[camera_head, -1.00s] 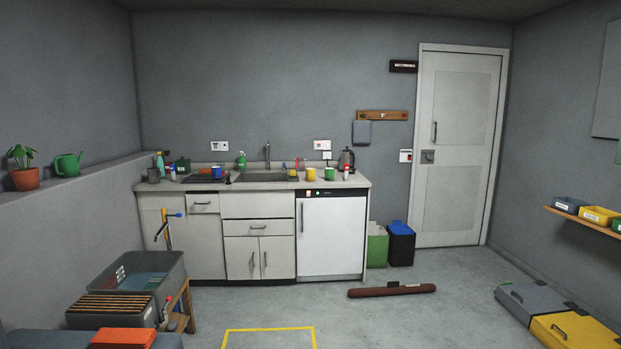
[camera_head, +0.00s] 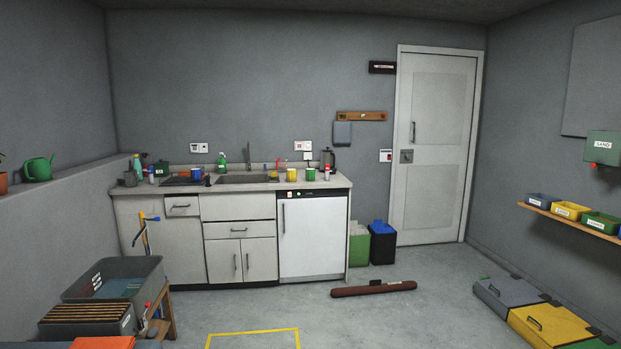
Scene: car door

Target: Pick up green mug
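The green mug (camera_head: 311,174) is small in the camera_head view. It stands upright on the right part of the counter (camera_head: 240,188), just right of the yellow mug (camera_head: 292,174). A kettle (camera_head: 327,159) stands behind it to the right, and a small red and white item (camera_head: 327,173) is close on its right. A blue mug (camera_head: 196,173) stands farther left, beyond the sink (camera_head: 247,178). My gripper is not in the picture. The mug is across the room, beyond open floor.
A draft stopper-like brown roll (camera_head: 374,289) lies on the floor right of a yellow floor marking (camera_head: 252,332). Green and blue-lidded bins (camera_head: 382,245) stand right of the white appliance (camera_head: 312,238). Grey tubs (camera_head: 113,285) on a stand are at left. The middle floor is clear.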

